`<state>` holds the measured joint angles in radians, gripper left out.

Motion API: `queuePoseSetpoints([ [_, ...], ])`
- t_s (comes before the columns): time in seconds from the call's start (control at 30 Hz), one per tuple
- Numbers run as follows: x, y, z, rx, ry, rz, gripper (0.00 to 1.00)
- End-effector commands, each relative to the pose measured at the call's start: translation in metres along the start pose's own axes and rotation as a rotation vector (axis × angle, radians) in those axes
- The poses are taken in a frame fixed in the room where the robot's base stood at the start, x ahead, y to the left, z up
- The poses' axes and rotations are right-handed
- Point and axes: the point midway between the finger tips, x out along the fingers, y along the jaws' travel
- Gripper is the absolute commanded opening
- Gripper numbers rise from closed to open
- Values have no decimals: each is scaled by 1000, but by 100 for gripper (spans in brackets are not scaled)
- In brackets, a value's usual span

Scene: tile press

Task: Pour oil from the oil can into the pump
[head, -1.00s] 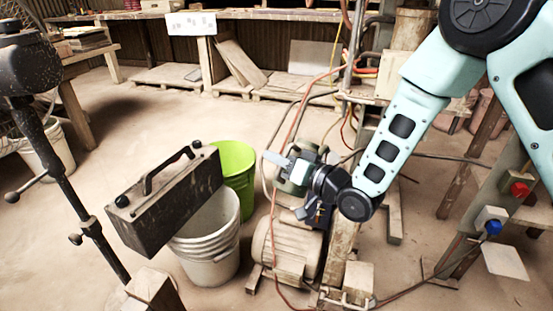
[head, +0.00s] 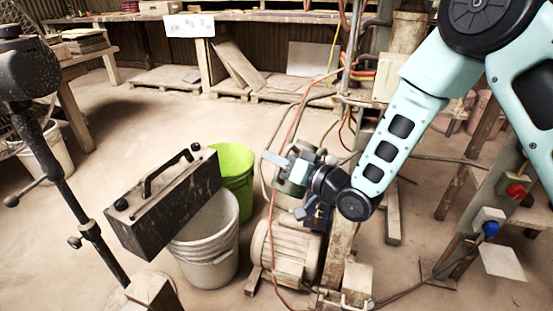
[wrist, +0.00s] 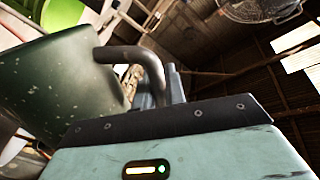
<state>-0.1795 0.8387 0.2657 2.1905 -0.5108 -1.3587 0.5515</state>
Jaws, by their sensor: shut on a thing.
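A dark green oil can (head: 297,172) is held near the middle of the head view, above the beige motor. A pale, flat piece, perhaps its spout, points left from its top. My gripper (head: 314,178) is shut on the can's handle. In the wrist view the can's green body (wrist: 60,90) fills the left side, tilted, with its curved grey handle (wrist: 135,56) at the fingers. Its opening and any oil are hidden. A beige, ribbed motor (head: 285,252), perhaps part of the pump, stands below the can. I cannot make out a filling opening.
Hoses and a post stand around the motor. A post with red and blue buttons (head: 490,228) is at right. Open floor lies at upper left.

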Motion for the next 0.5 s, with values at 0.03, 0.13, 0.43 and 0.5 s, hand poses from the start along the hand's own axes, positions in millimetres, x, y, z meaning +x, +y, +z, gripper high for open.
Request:
queuePoseSetpoints([
  [0.03,0,-1,-2,-1,3,-2,0],
  [0.13,0,-2,-3,4,3,-2,0],
  [0.43,0,-4,-13,44,3,-1,0],
  [0.5,0,-4,-14,50,2,-2,0],
])
